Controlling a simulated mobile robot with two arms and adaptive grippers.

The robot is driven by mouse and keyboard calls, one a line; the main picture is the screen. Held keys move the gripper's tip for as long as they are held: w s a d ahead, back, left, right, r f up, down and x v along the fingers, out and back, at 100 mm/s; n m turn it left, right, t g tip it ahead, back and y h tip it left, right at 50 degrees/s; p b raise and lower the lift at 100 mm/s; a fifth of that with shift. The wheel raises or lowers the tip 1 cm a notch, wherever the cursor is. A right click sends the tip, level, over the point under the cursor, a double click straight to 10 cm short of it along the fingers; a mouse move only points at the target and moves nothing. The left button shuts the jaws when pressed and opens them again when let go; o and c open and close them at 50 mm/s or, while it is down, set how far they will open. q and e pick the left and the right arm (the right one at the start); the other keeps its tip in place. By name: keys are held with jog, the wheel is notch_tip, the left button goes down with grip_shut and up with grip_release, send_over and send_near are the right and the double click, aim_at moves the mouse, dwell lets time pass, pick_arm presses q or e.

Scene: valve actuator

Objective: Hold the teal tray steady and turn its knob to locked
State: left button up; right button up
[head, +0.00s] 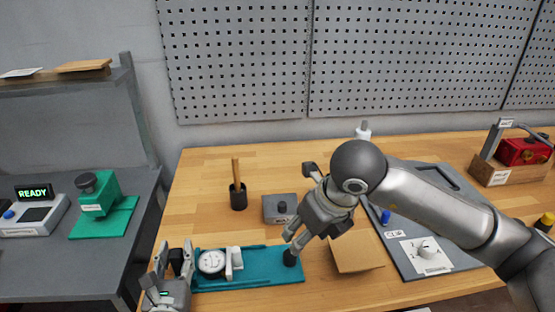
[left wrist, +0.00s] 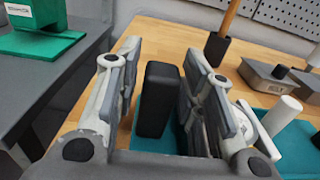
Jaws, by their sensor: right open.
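The teal tray (head: 262,280) lies on the wooden table near its front edge and also shows in the left wrist view (left wrist: 290,160). It carries a round white dial (head: 212,262), a white upright piece (head: 235,259) and a black upright piece (head: 291,258) at its right end. I cannot tell which is the knob or how it is set. My left gripper (head: 172,258) is open at the tray's left end, its fingers either side of a black block (left wrist: 158,100), with a gap on the left. My right gripper (head: 290,245) is open, fingertips down by the black upright piece, partly hiding it.
A grey box (head: 280,208) and a black cup with a wooden stick (head: 238,195) stand behind the tray. A tan board (head: 356,255) and a grey panel with a white dial plate (head: 425,252) lie to the right. A grey side bench (head: 110,250) is left.

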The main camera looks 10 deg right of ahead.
pick_arm(q)
jog(key=shift+o, duration=0.7)
jog(key=shift+r, duration=0.1)
jog(key=shift+s, duration=0.1)
